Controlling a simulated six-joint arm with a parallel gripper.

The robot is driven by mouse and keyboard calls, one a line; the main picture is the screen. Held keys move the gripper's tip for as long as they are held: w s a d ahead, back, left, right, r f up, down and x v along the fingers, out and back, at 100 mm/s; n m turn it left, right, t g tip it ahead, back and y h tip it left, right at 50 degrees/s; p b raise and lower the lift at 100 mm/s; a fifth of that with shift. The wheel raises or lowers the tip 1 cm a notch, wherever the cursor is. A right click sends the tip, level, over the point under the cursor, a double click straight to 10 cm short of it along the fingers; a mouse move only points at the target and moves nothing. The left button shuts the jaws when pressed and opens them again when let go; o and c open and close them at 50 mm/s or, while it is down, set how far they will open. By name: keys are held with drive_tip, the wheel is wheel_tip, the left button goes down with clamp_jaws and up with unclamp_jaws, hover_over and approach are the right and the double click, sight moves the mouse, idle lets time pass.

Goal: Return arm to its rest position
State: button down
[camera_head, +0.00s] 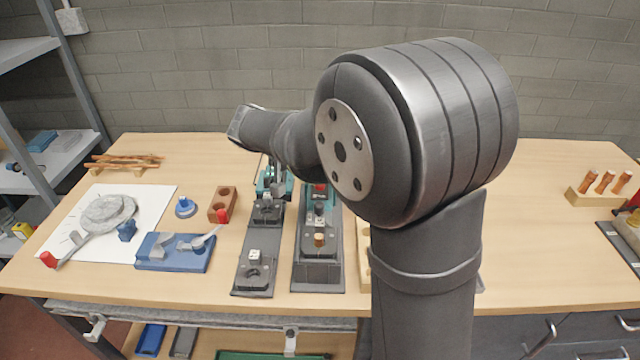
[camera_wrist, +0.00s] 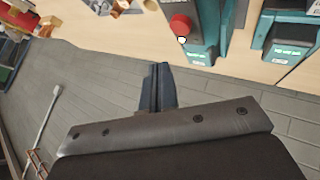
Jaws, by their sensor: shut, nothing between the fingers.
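My arm rises from the front right of the bench in the head view and reaches back and left, hiding part of the bench behind it. My gripper (camera_wrist: 158,88) shows in the wrist view with its two dark fingers together and nothing between them. In the head view my gripper is not clear, being small and partly behind the arm and devices. In the wrist view the fingers are apart from the teal devices (camera_wrist: 286,38) and the red knob (camera_wrist: 180,25).
The wooden bench (camera_head: 560,255) holds two dark grey fixtures, one on the left (camera_head: 254,275) and one in the middle (camera_head: 318,272). A blue fixture (camera_head: 175,252), a brown block (camera_head: 222,204) and a white sheet (camera_head: 150,198) lie left. A wooden holder (camera_head: 590,197) stands right. The bench right of my arm is mostly clear.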

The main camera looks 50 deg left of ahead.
drive_tip(key=shift+r, duration=1.1)
drive_tip(key=shift+f, duration=0.1)
drive_tip(key=shift+f, duration=0.95)
wheel_tip(320, 180, up, 6)
drive_tip(key=shift+f, duration=0.1)
